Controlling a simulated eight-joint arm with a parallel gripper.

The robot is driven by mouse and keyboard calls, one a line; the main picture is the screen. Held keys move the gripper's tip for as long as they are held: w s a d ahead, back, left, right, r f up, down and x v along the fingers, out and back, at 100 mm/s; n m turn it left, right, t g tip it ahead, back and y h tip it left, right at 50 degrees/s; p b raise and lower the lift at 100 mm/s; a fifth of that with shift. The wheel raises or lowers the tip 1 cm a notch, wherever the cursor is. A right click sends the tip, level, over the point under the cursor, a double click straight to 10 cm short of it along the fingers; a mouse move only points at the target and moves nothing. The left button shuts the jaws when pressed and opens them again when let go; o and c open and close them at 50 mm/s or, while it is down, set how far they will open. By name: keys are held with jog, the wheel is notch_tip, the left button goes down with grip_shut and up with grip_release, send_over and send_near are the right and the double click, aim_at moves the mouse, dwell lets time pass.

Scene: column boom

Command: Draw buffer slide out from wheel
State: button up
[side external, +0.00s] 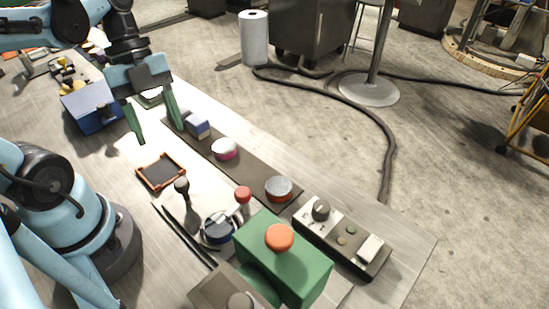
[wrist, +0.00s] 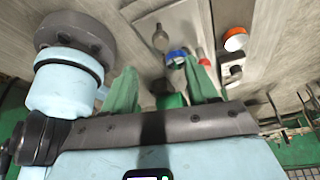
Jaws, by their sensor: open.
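My gripper (side external: 160,132) is open and empty, its green fingers pointing down above the far left part of the bench. It also shows in the wrist view (wrist: 160,68). No part is clearly recognisable as the buffer slide or the wheel. A green housing (side external: 300,262) with an orange knob (side external: 279,237) stands at the near end, well away from my gripper. Round pieces sit on a dark strip (side external: 250,172): a pink-and-white one (side external: 224,149) and a grey-topped one (side external: 278,188). A blue-rimmed round part (side external: 218,228) lies beside the green housing.
A blue-and-white block (side external: 197,126) lies near my right finger. An orange-framed dark tray (side external: 161,172), a dark upright knob (side external: 182,188), a red-capped post (side external: 243,195) and black rods (side external: 185,235) occupy the bench. A control box (side external: 340,235) stands right. A blue bin (side external: 92,107) is left.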

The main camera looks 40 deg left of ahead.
jog(key=shift+v, duration=0.85)
jog(key=w+d+f+n+t+y, duration=0.1)
jog(key=w+n+t, duration=0.3)
jog(key=n, duration=0.6)
jog(key=w+d+f+n+t+y, duration=0.1)
jog(key=w+n+t+y, duration=0.2)
jog(key=n, duration=0.8)
jog(key=w+t, duration=0.1)
jog(key=w, duration=0.1)
jog(key=shift+w+f, duration=0.25)
jog(key=shift+w, duration=0.05)
